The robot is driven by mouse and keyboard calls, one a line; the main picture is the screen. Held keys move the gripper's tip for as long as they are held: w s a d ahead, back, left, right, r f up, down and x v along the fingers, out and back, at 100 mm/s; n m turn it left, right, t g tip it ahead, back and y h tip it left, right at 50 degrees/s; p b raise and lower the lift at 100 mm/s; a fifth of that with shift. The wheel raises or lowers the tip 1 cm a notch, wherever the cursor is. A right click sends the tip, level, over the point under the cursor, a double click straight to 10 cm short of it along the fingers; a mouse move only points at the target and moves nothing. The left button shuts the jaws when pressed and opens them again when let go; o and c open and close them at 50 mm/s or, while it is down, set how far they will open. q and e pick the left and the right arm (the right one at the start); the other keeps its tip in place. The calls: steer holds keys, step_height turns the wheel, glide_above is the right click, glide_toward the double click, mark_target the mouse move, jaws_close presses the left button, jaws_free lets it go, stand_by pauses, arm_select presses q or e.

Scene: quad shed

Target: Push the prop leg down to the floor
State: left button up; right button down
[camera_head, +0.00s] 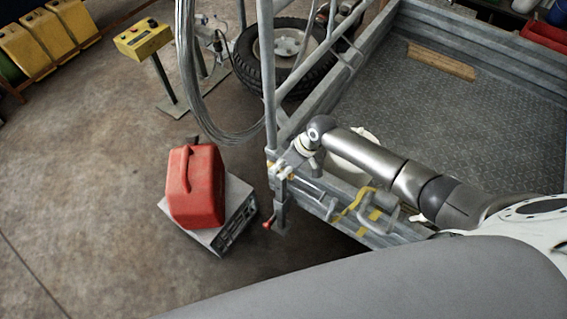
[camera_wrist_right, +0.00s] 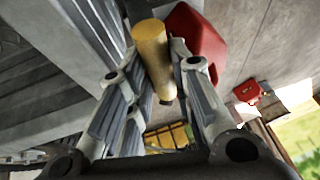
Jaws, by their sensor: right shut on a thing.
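The prop leg (camera_head: 280,213) is a grey upright post at the near left corner of the trailer (camera_head: 350,88), with a small red-tipped lever low on it. Whether its foot touches the floor I cannot tell. My right gripper (camera_head: 279,172) is at the top of this leg, at the trailer's corner. In the right wrist view my right gripper (camera_wrist_right: 157,88) is shut on a yellow cylindrical grip (camera_wrist_right: 151,45), which sits between the two fingers. The join between grip and leg is hidden by the gripper. My left gripper is not in view.
A red jerrycan (camera_head: 196,187) rests on a grey box (camera_head: 236,215) just left of the leg. A coiled cable (camera_head: 188,75) hangs by the trailer's upright. A wheel (camera_head: 285,55) and yellow control box (camera_head: 143,38) are behind.

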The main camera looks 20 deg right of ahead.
steer(key=shift+f, duration=0.45)
steer(key=c, duration=1.3)
jaws_free()
steer(key=v, duration=1.2)
